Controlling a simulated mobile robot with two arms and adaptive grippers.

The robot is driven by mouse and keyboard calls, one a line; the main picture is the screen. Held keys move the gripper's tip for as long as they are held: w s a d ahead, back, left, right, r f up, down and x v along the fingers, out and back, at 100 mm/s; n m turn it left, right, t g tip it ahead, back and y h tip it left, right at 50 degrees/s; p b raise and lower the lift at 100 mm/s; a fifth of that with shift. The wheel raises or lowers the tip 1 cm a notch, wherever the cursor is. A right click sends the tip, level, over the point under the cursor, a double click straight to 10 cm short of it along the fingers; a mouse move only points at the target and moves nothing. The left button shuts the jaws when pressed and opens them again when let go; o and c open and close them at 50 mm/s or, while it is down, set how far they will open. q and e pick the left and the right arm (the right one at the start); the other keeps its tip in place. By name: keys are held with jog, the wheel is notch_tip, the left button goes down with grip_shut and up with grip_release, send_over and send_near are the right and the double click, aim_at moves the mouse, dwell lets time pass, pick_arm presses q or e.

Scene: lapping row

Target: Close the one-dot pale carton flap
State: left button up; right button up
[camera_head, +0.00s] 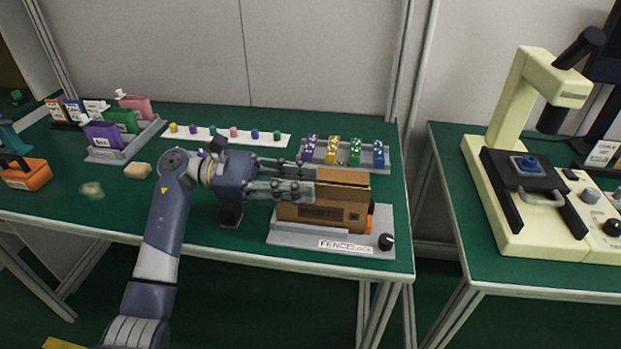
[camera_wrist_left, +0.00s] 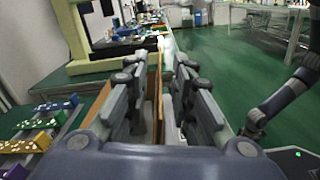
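A brown carton (camera_head: 345,215) printed PARTS sits on a grey base at the right end of the green bench. Its top (camera_head: 343,177) shows tan cardboard panels; I cannot make out a one-dot mark or tell exactly how each flap lies. My left gripper (camera_head: 309,181) reaches in from the left at the height of the carton's top, fingers apart at its left edge. In the left wrist view the two fingers stand wide apart (camera_wrist_left: 158,72), with brown cardboard (camera_wrist_left: 155,98) showing between them. Whether a finger touches it is unclear. My right gripper does not show.
The grey base (camera_head: 290,238) has a FENCE LOCK label and a black knob (camera_head: 386,242). Behind the carton stands a tray of coloured blocks (camera_head: 320,152). A white strip with coloured pegs (camera_head: 284,141) lies behind my arm. A cream machine (camera_head: 500,185) stands on the right bench.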

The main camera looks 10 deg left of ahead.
pick_arm(q)
jog(key=shift+d, duration=1)
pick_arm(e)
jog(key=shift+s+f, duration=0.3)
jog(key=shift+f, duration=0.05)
pick_arm(q)
jog(key=shift+c, duration=0.2)
grip_shut()
